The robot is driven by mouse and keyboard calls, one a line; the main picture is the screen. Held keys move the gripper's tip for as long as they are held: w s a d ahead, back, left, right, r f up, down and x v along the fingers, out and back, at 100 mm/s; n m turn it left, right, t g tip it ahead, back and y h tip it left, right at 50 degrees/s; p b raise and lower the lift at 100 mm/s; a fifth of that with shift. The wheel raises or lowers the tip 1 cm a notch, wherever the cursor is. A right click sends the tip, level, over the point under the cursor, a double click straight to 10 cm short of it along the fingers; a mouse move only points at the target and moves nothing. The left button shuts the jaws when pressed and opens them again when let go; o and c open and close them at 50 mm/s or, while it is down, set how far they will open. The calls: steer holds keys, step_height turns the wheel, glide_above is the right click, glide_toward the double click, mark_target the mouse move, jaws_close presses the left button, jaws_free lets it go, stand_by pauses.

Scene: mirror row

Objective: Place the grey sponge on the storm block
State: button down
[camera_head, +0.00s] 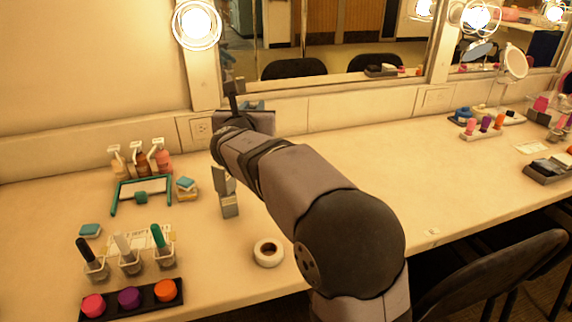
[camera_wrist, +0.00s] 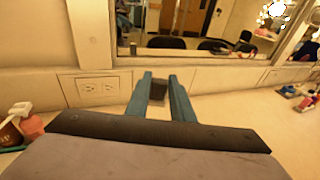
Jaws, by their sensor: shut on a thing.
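My gripper (camera_wrist: 160,84) has its two blue-teal fingers around a small dark grey piece (camera_wrist: 157,92), which looks like the grey sponge. The fingers are shut on it, above the counter and facing the wall under the mirror. In the head view my gripper (camera_head: 248,106) is at the back of the counter, mostly hidden by my arm; the sponge cannot be made out there. A grey upright block-like thing (camera_head: 230,206) stands left of my arm. It may be the storm block, but I cannot tell for sure.
A teal sponge (camera_head: 90,230) lies at left, and another teal piece (camera_head: 186,184) sits on a pale stack. Pump bottles (camera_head: 140,160), a teal-framed stand (camera_head: 126,204), cups with brushes (camera_head: 128,260) and a tape roll (camera_head: 268,253) are nearby. The counter right of my arm is largely clear.

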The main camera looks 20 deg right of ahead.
steer(key=w+d+b, duration=0.2)
steer(key=w+d, duration=0.1)
steer(key=d, duration=0.7)
steer(key=shift+m+h, duration=0.3)
steer(key=shift+h, duration=0.1)
steer(key=shift+w+a+f, duration=0.1)
steer(key=shift+a+f, duration=0.05)
steer(key=shift+f, duration=0.9)
steer(key=shift+w+a+f, duration=0.1)
steer(key=shift+f, duration=0.95)
steer(key=shift+f+b, duration=1.8)
steer(key=shift+f, duration=3.15)
steer(key=shift+f+b, duration=0.2)
steer(key=shift+b, duration=0.1)
steer(key=c, duration=1.5)
jaws_free()
steer(key=shift+c, duration=0.2)
steer(key=shift+r+p, duration=0.2)
steer(key=shift+p, duration=0.1)
steer(key=v, duration=1.2)
